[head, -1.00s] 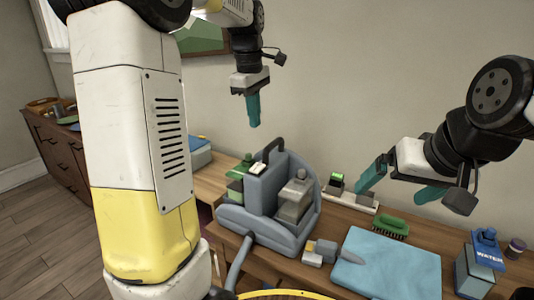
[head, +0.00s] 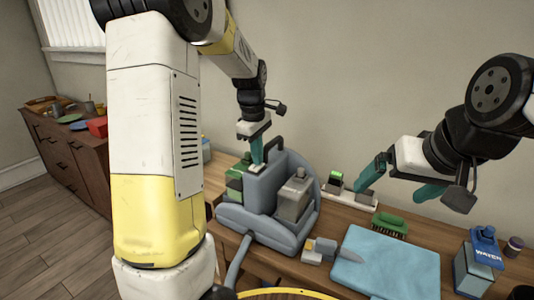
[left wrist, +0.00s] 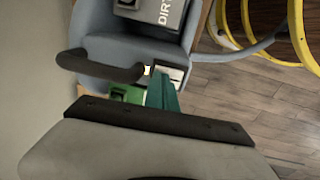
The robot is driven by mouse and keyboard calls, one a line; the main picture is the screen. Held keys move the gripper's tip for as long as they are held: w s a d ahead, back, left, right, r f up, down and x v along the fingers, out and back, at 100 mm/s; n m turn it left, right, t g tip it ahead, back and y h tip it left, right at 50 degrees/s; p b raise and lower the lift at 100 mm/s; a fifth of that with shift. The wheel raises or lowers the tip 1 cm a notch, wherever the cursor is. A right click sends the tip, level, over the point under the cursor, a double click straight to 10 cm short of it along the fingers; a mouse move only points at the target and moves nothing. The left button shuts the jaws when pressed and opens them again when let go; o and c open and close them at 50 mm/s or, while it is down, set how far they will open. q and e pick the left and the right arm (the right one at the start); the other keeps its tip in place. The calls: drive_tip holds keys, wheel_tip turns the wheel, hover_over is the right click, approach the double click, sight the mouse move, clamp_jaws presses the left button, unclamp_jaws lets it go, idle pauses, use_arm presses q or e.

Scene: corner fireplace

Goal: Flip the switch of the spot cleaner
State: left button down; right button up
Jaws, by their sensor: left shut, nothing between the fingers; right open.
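The blue-grey spot cleaner (head: 266,228) stands on the wooden table, with a dark handle (head: 273,148) and a clear-grey tank (head: 294,198). It also shows in the left wrist view (left wrist: 92,28), with a tank lettered "DIR". My left gripper (head: 257,161) is shut and empty, its teal fingertips pointing down at the cleaner's top beside the handle. Contact cannot be told. My right gripper (head: 398,182) is open and empty above the table's right part.
A wooden sideboard (head: 70,150) stands far left.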

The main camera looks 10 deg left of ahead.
use_arm(q)
drive_tip(key=shift+f, duration=0.2)
drive_tip(key=shift+s, duration=0.1)
drive_tip(key=shift+s+a+r, duration=0.1)
drive_tip(key=shift+s+a, duration=0.15)
drive_tip(key=shift+s, duration=0.4)
drive_tip(key=shift+r, duration=0.1)
drive_tip(key=shift+a+r, duration=0.1)
drive_tip(key=shift+r, duration=0.2)
wheel_tip(320, 180, up, 13)
drive_tip(key=s, duration=0.1)
drive_tip(key=shift+s+a, duration=0.2)
drive_tip(key=shift+s, duration=0.05)
